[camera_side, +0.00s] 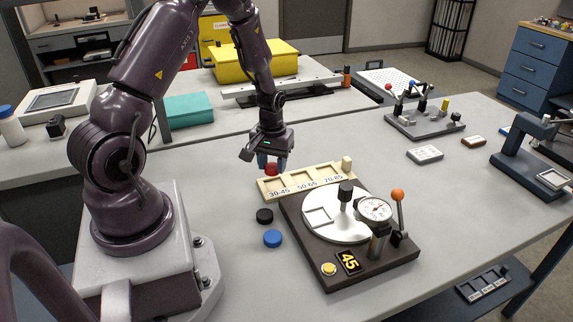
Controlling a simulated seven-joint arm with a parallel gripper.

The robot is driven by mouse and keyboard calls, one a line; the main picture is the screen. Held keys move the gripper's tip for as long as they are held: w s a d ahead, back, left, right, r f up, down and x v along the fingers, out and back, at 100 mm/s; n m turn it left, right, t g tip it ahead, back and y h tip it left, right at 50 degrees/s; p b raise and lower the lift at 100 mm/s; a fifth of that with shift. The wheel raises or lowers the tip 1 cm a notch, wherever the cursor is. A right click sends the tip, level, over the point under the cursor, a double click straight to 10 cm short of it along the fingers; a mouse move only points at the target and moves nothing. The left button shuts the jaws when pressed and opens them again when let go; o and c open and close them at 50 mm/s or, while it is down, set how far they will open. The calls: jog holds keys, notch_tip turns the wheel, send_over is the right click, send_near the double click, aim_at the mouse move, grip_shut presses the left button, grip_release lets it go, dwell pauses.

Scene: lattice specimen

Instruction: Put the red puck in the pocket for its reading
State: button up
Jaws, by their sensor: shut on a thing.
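My gripper (272,164) is shut on the red puck (271,170) and points down at the back left of the cream pocket strip (314,187). The strip has labels "30-45", "50-65" and "70-85" from left to right. The red puck shows at the "30-45" end; I cannot tell whether it touches the strip or hangs above it.
A black puck (264,216) and a blue puck (272,238) lie left of the fixture. An orange-knobbed lever (397,195) stands up at its right, and a cream block (347,163) at the strip's right end. The table front is clear.

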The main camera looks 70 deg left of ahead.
aim_at(275, 185)
jog(key=shift+w+a, duration=0.1)
jog(key=shift+w, duration=0.2)
jog(key=shift+f, duration=2.1)
jog(key=o, duration=1.8)
jog(key=shift+c, duration=0.2)
jog(key=shift+r, duration=2.55)
notch_tip(275, 185, up, 13)
